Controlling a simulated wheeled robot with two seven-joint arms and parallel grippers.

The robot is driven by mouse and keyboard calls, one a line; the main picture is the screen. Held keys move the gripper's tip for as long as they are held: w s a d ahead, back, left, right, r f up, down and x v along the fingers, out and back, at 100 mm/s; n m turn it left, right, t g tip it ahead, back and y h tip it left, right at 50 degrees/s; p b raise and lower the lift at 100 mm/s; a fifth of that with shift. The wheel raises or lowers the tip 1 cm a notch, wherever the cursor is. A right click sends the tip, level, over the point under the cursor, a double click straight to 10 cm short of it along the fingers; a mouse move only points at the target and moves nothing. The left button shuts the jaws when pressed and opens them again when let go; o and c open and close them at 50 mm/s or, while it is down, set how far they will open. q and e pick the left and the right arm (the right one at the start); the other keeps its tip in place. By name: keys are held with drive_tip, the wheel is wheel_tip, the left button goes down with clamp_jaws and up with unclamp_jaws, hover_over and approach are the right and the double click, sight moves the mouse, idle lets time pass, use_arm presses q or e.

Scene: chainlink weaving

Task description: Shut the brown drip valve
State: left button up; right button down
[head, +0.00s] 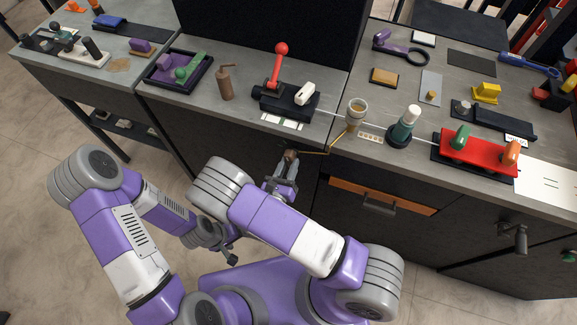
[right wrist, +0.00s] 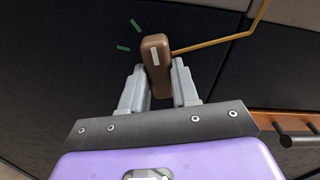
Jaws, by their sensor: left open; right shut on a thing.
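The brown drip valve (head: 291,155) sticks out from the dark cabinet front below the counter edge, partly hidden by my right gripper (head: 284,172). In the right wrist view its brown handle (right wrist: 154,78) carries a white stripe and points up, tilted slightly left. My right gripper (right wrist: 158,88) is shut on the handle, with one grey finger at each side. A thin brass pipe (right wrist: 218,40) runs from the handle up to the right. My left gripper (head: 231,257) is open and low in front of the cabinet, away from the valve.
Two green marks (right wrist: 122,48) are on the dark panel left of the handle. A metal cup (head: 357,108) stands on the counter above the pipe. An orange-edged drawer (head: 382,194) with a handle is to the right. A red-knobbed lever (head: 281,50) stands behind.

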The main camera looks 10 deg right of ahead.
drive_tip(key=shift+m+b, duration=0.35)
drive_tip(key=shift+m, duration=0.75)
drive_tip(key=c, duration=0.8)
unclamp_jaws()
drive_tip(key=shift+c, duration=0.2)
